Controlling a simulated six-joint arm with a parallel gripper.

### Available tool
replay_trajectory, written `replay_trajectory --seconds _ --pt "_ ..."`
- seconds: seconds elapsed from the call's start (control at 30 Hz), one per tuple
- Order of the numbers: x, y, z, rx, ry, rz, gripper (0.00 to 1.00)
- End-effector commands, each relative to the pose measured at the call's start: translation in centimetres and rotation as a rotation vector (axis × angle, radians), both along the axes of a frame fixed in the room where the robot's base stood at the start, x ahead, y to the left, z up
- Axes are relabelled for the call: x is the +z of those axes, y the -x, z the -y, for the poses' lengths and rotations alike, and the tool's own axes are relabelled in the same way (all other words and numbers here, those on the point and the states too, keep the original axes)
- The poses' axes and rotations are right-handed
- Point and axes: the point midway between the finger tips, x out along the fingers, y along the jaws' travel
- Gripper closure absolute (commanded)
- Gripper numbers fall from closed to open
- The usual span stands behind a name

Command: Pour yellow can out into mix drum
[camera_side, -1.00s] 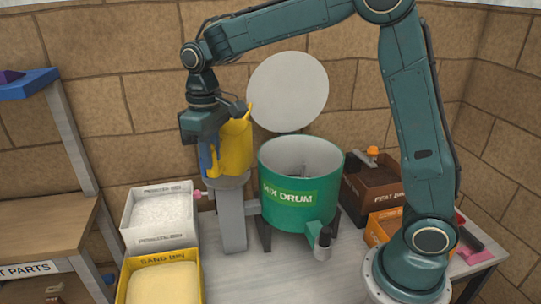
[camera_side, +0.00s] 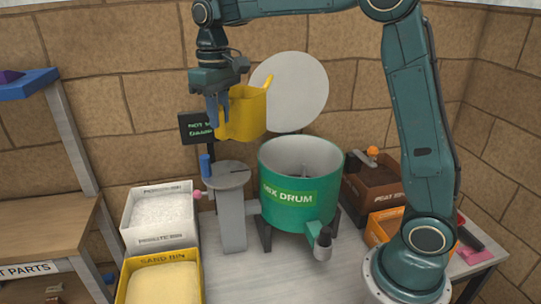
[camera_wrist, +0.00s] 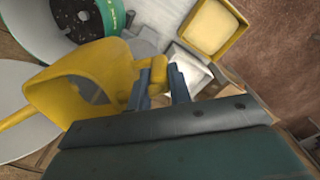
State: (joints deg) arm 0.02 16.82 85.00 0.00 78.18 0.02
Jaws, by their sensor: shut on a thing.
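The yellow can (camera_side: 243,114) hangs in the air above and left of the mix drum, tilted slightly in the side view. My gripper (camera_side: 217,112) is shut on the can's handle at its left side. In the wrist view my gripper (camera_wrist: 162,88) closes on the handle of the yellow can (camera_wrist: 85,85).
A grey pedestal (camera_side: 230,178) with a blue post stands left of the drum. A round white disc (camera_side: 290,92) is behind it. The perlite bin (camera_side: 160,240), sand bin (camera_side: 158,258) and peat bin (camera_side: 372,180) flank it. A dark sign (camera_side: 198,127) is behind the can.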

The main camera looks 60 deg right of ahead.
Motion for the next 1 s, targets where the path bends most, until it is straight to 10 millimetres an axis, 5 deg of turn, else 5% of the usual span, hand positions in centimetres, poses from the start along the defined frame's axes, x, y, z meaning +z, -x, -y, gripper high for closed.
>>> replay_trajectory --seconds 0.47,1.0 --pt "0.2 -2.0 1.4 -0.168 0.0 0.0 1.0" --pt "0.4 -8.1 7.5 -0.824 -0.001 0.0 1.0"
